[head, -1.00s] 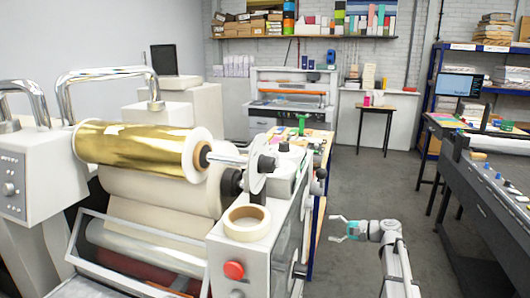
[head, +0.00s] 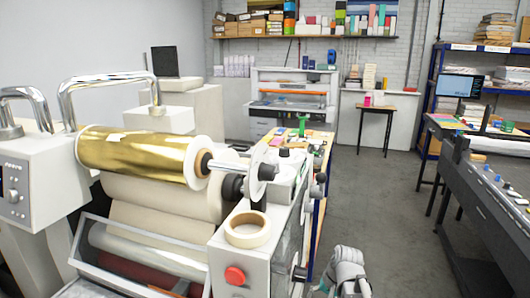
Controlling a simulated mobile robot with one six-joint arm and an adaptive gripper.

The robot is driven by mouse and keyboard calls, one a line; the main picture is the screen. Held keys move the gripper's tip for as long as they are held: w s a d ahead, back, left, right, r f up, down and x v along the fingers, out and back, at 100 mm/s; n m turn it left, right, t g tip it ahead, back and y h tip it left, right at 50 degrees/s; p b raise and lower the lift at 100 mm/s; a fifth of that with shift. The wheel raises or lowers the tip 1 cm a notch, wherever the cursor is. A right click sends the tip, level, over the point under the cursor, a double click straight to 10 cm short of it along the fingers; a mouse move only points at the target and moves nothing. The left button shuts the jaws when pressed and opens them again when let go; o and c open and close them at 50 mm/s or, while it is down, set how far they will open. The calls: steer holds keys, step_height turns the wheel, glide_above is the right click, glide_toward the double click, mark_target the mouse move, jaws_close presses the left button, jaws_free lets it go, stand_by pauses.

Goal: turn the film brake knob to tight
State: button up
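The laminating machine (head: 228,262) with the gold film roll (head: 140,155) fills the left. The roll's shaft ends at a white disc with a dark hub (head: 266,172). A small black knob (head: 284,152) sits on top of the side housing, and dark side knobs (head: 316,191) stick out to the right. I cannot tell which is the film brake knob or read any setting. My gripper (head: 326,288) is low at the bottom edge, right of the machine and apart from these knobs. Its fingers are mostly hidden or cut off, so its opening is unclear.
A tape roll (head: 248,228) lies on the machine's front end above a red button (head: 235,275). A bench with a green item (head: 303,124) stands behind. Grey floor (head: 375,205) is clear between the machine and the long dark machine (head: 485,215) at right.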

steer(key=s+n+g+h, duration=0.1)
steer(key=s+n+h, duration=0.2)
steer(key=s, duration=0.3)
steer(key=shift+s+f, duration=0.35)
steer(key=shift+f, duration=0.05)
stand_by(1.4)
